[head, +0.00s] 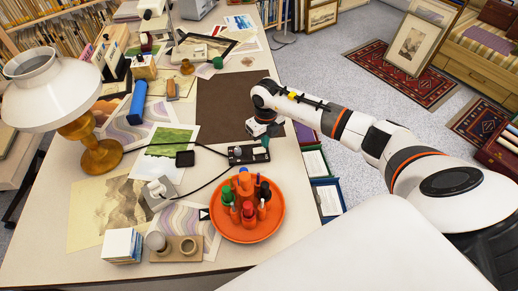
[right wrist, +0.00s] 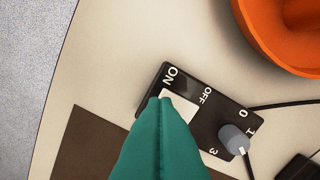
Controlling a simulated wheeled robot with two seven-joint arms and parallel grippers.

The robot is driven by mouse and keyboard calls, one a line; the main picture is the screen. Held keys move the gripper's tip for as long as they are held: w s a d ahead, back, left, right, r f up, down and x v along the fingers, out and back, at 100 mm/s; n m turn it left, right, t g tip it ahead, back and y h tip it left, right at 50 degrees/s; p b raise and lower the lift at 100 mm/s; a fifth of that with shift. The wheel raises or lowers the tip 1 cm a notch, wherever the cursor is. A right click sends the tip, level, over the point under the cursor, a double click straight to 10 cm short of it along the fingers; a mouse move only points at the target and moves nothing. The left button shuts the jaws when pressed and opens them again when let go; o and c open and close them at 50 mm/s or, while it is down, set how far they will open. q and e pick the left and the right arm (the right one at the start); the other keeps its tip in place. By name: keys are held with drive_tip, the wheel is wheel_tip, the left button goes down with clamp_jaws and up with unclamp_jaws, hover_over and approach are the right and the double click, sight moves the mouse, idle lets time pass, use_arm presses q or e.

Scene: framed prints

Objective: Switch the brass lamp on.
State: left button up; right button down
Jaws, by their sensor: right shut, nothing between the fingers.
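The brass lamp (head: 95,150) stands at the left of the desk, with a brass-coloured base and a wide white shade. A black control box (head: 248,154) lies near the desk's right side, with a cable running from it toward the lamp. In the right wrist view the box (right wrist: 212,97) carries ON, OFF and number marks, a pale rocker (right wrist: 182,104) and a grey knob (right wrist: 233,139). My right gripper (right wrist: 167,99) has teal fingers, shut and empty, over the ON end of the rocker and partly hiding it. I cannot tell whether they touch. My left gripper is out of view.
An orange tray (head: 247,229) with several bottles stands just in front of the box. A dark brown mat (head: 225,100) lies behind it. Cables cross the desk.

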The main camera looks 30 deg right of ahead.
drive_tip(key=shift+f+b, duration=0.8)
drive_tip(key=shift+f, duration=0.2)
idle(0.6)
drive_tip(key=shift+r, duration=0.15)
drive_tip(key=shift+r+p, duration=2.65)
drive_tip(key=shift+r, duration=0.8)
drive_tip(key=shift+f, duration=0.1)
